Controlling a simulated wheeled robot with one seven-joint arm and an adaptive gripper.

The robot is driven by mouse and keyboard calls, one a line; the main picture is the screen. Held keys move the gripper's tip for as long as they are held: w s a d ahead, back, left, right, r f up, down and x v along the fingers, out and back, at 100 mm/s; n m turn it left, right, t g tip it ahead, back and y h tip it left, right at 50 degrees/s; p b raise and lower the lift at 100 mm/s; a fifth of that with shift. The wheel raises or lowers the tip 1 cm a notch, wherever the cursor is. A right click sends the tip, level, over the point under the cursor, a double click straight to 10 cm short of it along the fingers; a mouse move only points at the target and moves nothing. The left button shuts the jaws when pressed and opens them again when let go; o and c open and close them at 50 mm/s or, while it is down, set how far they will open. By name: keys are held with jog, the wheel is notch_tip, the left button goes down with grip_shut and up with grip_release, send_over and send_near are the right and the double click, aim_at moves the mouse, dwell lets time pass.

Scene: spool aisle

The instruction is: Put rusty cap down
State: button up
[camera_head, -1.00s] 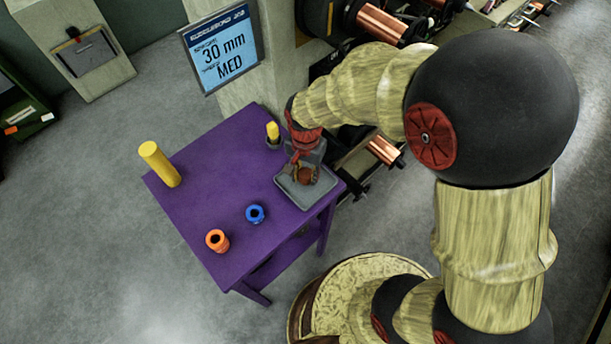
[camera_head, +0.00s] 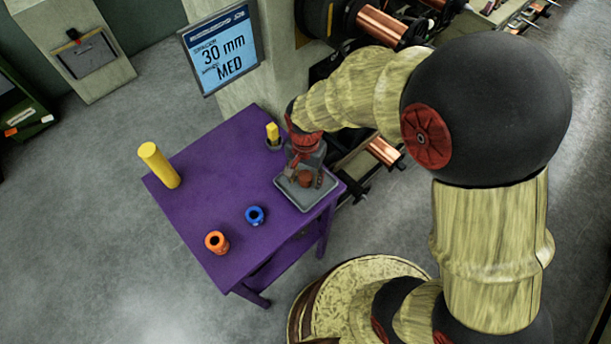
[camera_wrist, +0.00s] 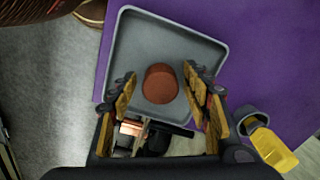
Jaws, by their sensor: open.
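The rusty cap (camera_wrist: 161,84) is a short red-brown cylinder. In the wrist view it stands in a grey square tray (camera_wrist: 133,42), apart from the tray's walls. My gripper (camera_wrist: 158,85) is open, with a finger on each side of the cap and a gap showing on both sides. In the head view the cap (camera_head: 305,179) shows under my gripper (camera_head: 306,176), over the tray (camera_head: 302,201) at the table's right corner. The cap's underside is hidden, but it appears to rest on the tray floor.
The purple table (camera_head: 215,205) also bears a tall yellow cylinder (camera_head: 159,165), an orange ring-like part (camera_head: 217,242), a blue one (camera_head: 255,215) and a small yellow piece in a grey holder (camera_head: 273,134). A sign (camera_head: 222,50) stands behind. The table's middle is clear.

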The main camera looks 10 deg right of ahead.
notch_tip(320, 180, up, 12)
jog(key=p, duration=0.3)
jog(key=shift+r, duration=0.15)
notch_tip(320, 180, up, 10)
jog(key=n+t, duration=0.2)
send_over(306, 176)
jog(key=s+d, duration=0.3)
jog(key=d, duration=0.3)
jog(key=s+d+r+n+t, duration=0.3)
jog(key=s+d+r, duration=0.3)
jog(key=s, duration=0.3)
jog(key=shift+s+r+n+t, duration=0.15)
jog(key=shift+r+n+t, duration=0.15)
jog(key=shift+r+n, duration=0.5)
